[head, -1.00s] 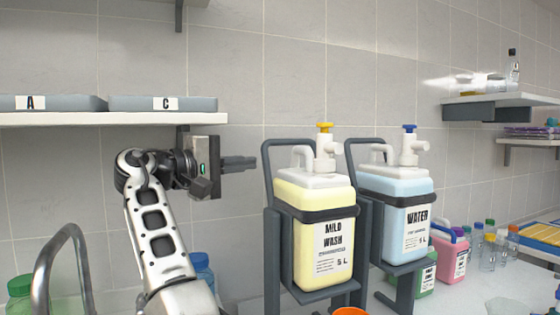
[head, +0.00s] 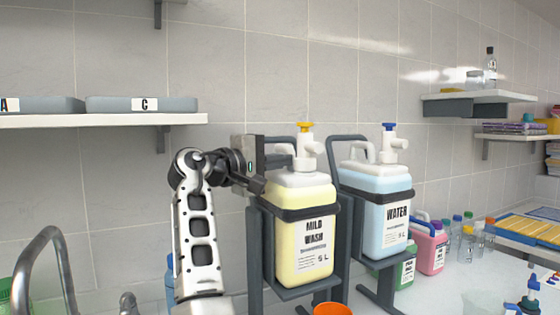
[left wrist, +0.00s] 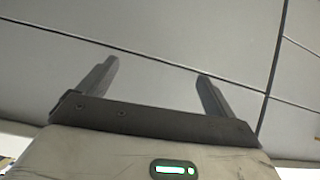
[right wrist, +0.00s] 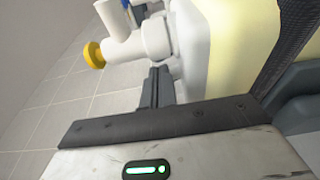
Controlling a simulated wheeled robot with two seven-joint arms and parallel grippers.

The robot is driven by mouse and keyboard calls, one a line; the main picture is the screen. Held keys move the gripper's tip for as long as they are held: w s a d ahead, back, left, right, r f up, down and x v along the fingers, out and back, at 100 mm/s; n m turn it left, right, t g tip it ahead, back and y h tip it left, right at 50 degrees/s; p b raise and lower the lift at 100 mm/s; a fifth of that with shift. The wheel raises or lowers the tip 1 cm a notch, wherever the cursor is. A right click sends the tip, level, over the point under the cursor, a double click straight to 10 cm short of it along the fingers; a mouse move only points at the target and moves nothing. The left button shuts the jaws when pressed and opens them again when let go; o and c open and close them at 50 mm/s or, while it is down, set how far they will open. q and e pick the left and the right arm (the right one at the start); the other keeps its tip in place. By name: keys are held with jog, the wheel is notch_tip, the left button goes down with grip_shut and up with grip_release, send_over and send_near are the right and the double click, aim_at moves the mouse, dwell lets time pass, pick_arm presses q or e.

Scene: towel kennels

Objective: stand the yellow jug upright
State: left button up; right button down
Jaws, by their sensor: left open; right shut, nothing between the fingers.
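The yellow jug (head: 303,225), labelled MILD WASH, stands in a dark frame holder with a strap around it. It looks about as upright as the blue jug beside it. It has a white top, a pump and a yellow knob. My right gripper (head: 280,160) is level with the jug's top at its left side, its fingers partly hidden. The right wrist view shows the fingers (right wrist: 158,88) shut and empty beside the white top (right wrist: 188,50); I cannot tell whether they touch. My left gripper (left wrist: 157,78) is open and empty, facing a grey panelled surface.
The blue WATER jug (head: 386,215) stands in a similar holder to the right. An orange cup (head: 332,309) is below the yellow jug. Green and pink jugs (head: 431,250) and several bottles stand further right. A shelf (head: 110,120) with grey trays is at left.

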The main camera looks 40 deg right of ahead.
aim_at(304, 174)
jog(key=shift+s+f, duration=0.1)
jog(key=shift+f, duration=0.05)
jog(key=s+m+b, duration=0.1)
jog(key=s+a+f+m+b, duration=0.1)
jog(key=b, duration=0.1)
jog(key=s+f+m+b, duration=0.1)
jog(key=s+m+b, duration=0.1)
jog(key=shift+a+h, duration=0.2)
jog(key=shift+h, duration=0.2)
jog(key=shift+s+a+m+b, duration=0.1)
jog(key=shift+s+m+b, duration=0.25)
jog(key=shift+m+b, duration=0.15)
pick_arm(q)
jog(key=shift+w+d+f+n+t+h, duration=0.15)
jog(key=shift+d+f+n+t+h, duration=0.25)
jog(key=shift+f, duration=0.4)
pick_arm(e)
jog(key=shift+a, duration=0.55)
pick_arm(q)
jog(key=shift+w+d+f+b, duration=0.15)
jog(key=shift+f+b, duration=0.1)
jog(key=shift+b, duration=0.4)
pick_arm(e)
jog(key=w+a+f, duration=0.1)
jog(key=a, duration=1.3)
jog(key=shift+w+a+f, duration=0.15)
jog(key=shift+w+a, duration=0.2)
jog(key=shift+a, duration=0.05)
